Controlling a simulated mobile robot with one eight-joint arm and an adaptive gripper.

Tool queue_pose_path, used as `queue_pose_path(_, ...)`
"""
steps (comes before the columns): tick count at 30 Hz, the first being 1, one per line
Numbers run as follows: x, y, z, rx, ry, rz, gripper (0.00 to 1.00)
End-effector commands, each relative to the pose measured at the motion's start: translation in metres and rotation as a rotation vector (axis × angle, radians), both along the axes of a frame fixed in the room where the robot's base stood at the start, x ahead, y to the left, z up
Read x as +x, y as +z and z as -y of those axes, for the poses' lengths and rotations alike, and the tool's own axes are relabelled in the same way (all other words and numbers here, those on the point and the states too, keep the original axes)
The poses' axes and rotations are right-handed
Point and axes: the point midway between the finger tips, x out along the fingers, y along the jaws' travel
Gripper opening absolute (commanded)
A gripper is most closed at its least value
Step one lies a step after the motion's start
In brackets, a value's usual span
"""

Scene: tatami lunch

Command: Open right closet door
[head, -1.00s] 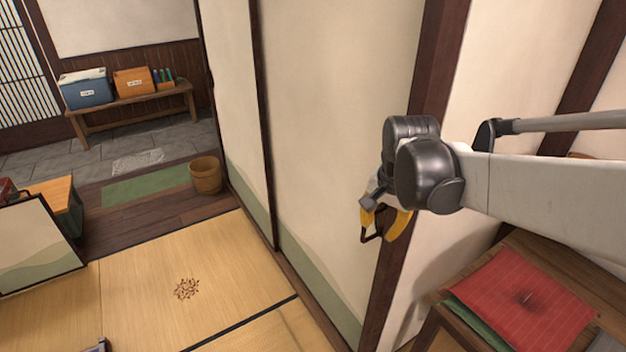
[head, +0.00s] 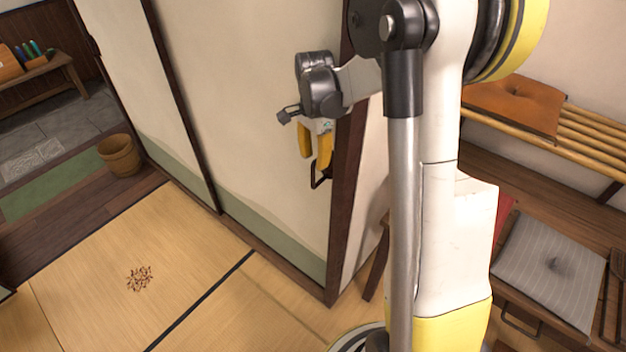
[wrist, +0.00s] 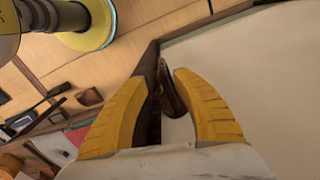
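The right closet door (head: 265,120) is a cream panel with a green lower band and a dark frame. I see no gap at its right edge. A dark handle (head: 319,178) sits near that edge, and it also shows in the wrist view (wrist: 171,92). My gripper (head: 315,155) is at the handle, pointing down at it. In the wrist view its two yellow fingers (wrist: 162,76) stand apart, with the handle between them and clear space beside it. Whether a finger touches the handle cannot be told.
The left closet panel (head: 135,90) stands beyond a dark upright. Tatami (head: 190,265) with a small brown pile (head: 139,279) lies before the doors. A wooden bucket (head: 120,155) stands farther left. A bench with a grey cushion (head: 550,265) is at right, close to my arm.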

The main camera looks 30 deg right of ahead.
Motion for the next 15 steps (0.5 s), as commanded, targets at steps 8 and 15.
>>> queue_pose_path(8, 0.001, -0.060, 0.000, 0.000, 0.002, 0.001, 0.34)
queue_pose_path(15, 0.001, -0.086, 0.000, 0.000, 0.003, 0.001, 0.34)
